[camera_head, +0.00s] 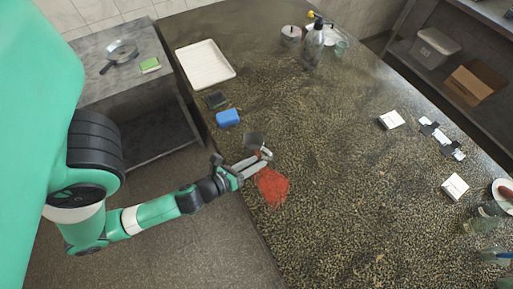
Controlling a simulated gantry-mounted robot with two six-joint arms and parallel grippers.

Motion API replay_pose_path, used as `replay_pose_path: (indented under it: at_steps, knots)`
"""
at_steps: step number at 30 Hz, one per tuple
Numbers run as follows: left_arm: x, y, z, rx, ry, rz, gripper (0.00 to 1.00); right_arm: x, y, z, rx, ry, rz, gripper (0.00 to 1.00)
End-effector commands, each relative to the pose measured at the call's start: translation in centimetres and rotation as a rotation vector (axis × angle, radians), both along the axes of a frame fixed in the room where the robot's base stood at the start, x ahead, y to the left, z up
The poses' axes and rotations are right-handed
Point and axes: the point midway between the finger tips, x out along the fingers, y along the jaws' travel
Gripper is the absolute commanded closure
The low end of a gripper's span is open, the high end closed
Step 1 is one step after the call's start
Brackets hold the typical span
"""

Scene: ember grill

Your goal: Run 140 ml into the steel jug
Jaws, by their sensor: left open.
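A small grey cylindrical vessel (291,36) stands at the far end of the counter; I cannot tell whether it is the steel jug. A dark bottle or dispenser (313,40) with a yellow piece near its top stands beside it. My left gripper (264,154) is open over the counter's left edge, well apart from both. A small dark grey block-like thing (252,138) lies just beyond its fingers, and a red cloth-like patch (273,187) lies just below them in the picture. My right gripper is out of view.
A white tray (205,65), a blue block (228,117) and a dark pad (215,100) lie along the counter's left edge. White boxes (391,120) and (455,186) lie on the right. Glassware (485,226) stands at the lower right. The counter's middle is clear.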

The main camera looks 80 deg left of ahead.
Motion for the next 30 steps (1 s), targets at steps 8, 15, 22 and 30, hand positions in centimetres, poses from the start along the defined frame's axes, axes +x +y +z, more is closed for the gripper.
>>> replay_pose_path:
  at_steps: [8,15,22,30]
  knots:
    - [4.1,2.4,-1.5,-0.001,-0.003,0.002,0.59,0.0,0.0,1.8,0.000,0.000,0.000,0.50]
    - [5.1,2.9,-2.2,0.000,-0.003,0.001,0.59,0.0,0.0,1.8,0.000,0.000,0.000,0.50]
    - [7.8,4.1,-3.9,0.001,-0.005,0.001,0.59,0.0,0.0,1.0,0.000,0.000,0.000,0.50]
    - [9.2,4.9,-4.3,0.000,-0.003,0.001,0.59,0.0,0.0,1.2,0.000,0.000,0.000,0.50]
